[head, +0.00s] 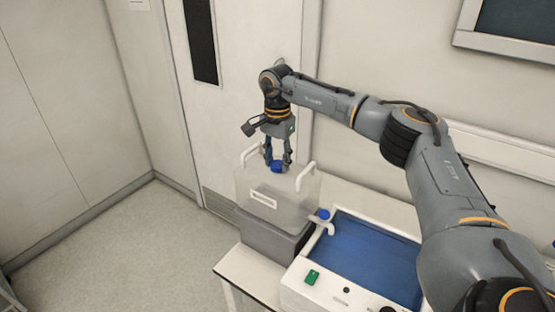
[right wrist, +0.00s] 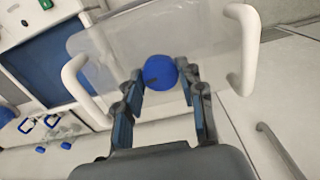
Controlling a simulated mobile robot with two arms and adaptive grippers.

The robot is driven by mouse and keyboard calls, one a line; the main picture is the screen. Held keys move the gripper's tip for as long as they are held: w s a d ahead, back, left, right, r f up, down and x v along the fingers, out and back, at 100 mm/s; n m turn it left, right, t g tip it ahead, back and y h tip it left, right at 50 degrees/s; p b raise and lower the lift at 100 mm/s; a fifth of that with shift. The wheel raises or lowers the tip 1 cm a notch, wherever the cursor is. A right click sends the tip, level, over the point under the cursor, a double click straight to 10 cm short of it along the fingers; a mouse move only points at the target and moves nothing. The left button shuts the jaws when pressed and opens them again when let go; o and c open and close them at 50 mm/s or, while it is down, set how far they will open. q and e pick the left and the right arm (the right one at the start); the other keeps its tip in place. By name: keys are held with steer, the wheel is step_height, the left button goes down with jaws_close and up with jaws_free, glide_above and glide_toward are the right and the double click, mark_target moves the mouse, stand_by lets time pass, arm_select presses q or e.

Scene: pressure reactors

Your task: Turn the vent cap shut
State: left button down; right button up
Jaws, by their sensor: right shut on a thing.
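The vent cap (head: 277,167) is a small blue round cap on top of a clear, box-shaped vessel (head: 262,197) with white handles. My right gripper (head: 278,163) reaches down from above, with its fingers on either side of the cap. In the right wrist view the blue cap (right wrist: 160,72) sits between the two fingertips (right wrist: 163,80), and the gripper is shut on it. A small dark mark shows on the cap's lower left edge there. The cap's thread and seat are hidden. My left gripper is not in view.
The vessel stands on a grey block (head: 268,234) on a white table (head: 247,270). To the right is a white device with a blue top (head: 365,255), a green switch (head: 312,277) and a blue-ended spout (head: 322,214). A door stands behind; open floor lies left.

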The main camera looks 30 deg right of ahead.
steer(key=m, duration=0.4)
steer(key=shift+m, duration=0.3)
steer(key=m, duration=0.5)
steer(key=shift+m, duration=0.3)
steer(key=m, duration=0.4)
steer(key=shift+p, duration=0.35)
steer(key=m, duration=0.5)
steer(key=shift+m, duration=0.4)
steer(key=o, duration=1.2)
